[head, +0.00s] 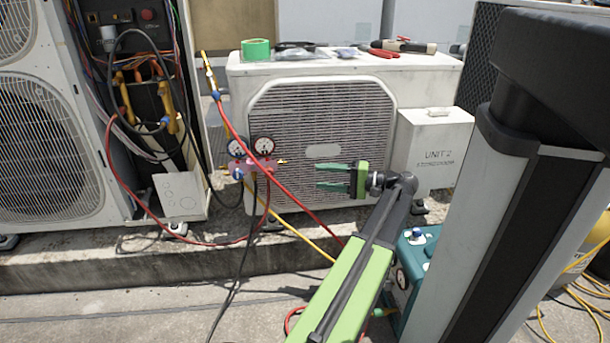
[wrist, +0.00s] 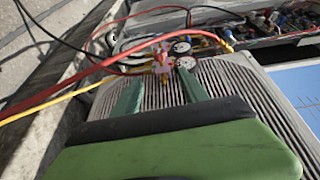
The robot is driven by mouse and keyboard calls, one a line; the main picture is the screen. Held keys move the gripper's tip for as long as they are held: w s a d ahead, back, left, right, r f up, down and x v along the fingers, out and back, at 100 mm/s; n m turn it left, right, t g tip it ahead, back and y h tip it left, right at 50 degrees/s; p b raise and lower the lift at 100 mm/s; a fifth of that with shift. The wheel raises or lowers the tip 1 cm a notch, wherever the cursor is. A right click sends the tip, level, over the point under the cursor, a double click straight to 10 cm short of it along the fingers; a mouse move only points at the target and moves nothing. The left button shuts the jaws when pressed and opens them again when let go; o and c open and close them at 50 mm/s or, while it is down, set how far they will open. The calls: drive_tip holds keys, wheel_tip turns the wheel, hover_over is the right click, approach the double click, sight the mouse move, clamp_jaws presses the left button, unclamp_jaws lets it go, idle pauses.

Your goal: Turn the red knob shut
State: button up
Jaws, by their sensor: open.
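The gauge manifold (head: 257,164) has a pinkish-red body, two round dials and hoses, and hangs in front of the white condenser unit's grille. A blue knob (head: 237,173) shows on its left side. The red knob is too small to tell apart from the reddish body. In the wrist view the manifold (wrist: 162,63) appears beyond the fingertips. My gripper (head: 319,176) has two green fingers, open and empty, pointing left toward the manifold, with a clear gap to it. Its fingers also show in the wrist view (wrist: 160,86), spread apart.
Red hose (head: 238,138) and yellow hose (head: 296,233) run from the manifold, with a black one hanging below. An opened unit (head: 50,140) with wiring stands left.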

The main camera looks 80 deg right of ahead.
drive_tip(key=shift+s, duration=0.7)
